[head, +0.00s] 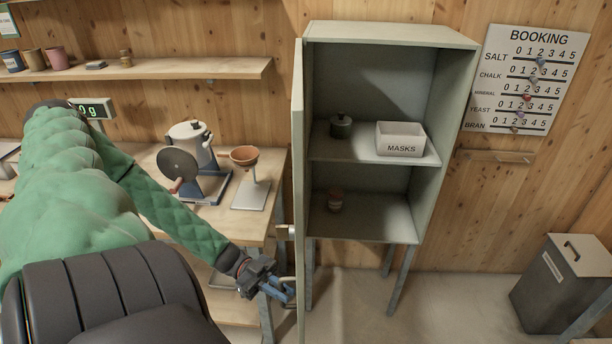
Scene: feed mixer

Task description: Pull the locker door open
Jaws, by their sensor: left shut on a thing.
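The pale grey-green locker (456,100) stands on legs in the middle of the head view. Its door (298,150) is swung out at the left side and shows nearly edge-on, so both shelves are in plain sight. My left gripper (285,291) is at the lower part of the door's outer side, shut on the door handle (289,279). The handle is mostly hidden by the fingers. A small pale fitting (284,232) sticks out from the door above it. My right gripper is not in view.
A workbench (222,224) with a mixer and a funnel stand is at the left, close to my left arm. A grey bin (566,283) stands at the right. The floor before the locker is clear.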

